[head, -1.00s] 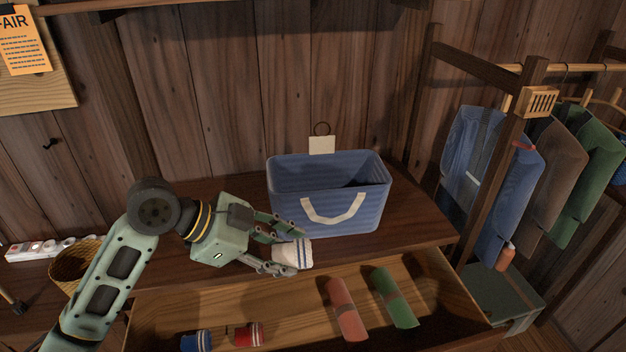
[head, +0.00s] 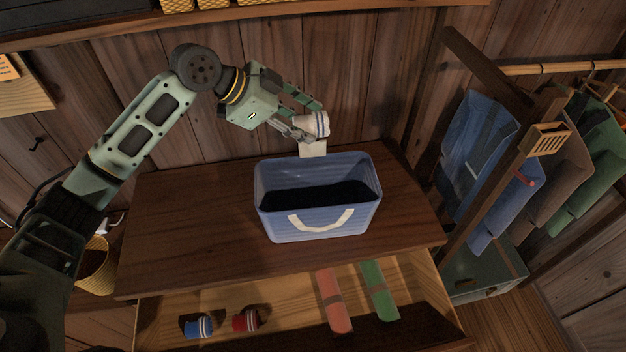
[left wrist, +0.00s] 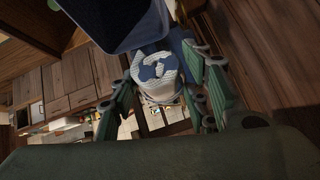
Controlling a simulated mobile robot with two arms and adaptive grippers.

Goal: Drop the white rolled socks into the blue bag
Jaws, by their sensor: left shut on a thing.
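The left wrist view shows the socks (left wrist: 157,77) between the green fingers (left wrist: 160,100). The blue bag (head: 318,224) stands upright and open on the dresser top, with a cream handle on its front. Its inside is dark. In the left wrist view part of the bag (left wrist: 115,22) shows beyond the socks. My right gripper is not in view.
The dresser top (head: 200,220) is clear left of the bag. A clothes rack (head: 480,180) stands at right. A shelf runs overhead.

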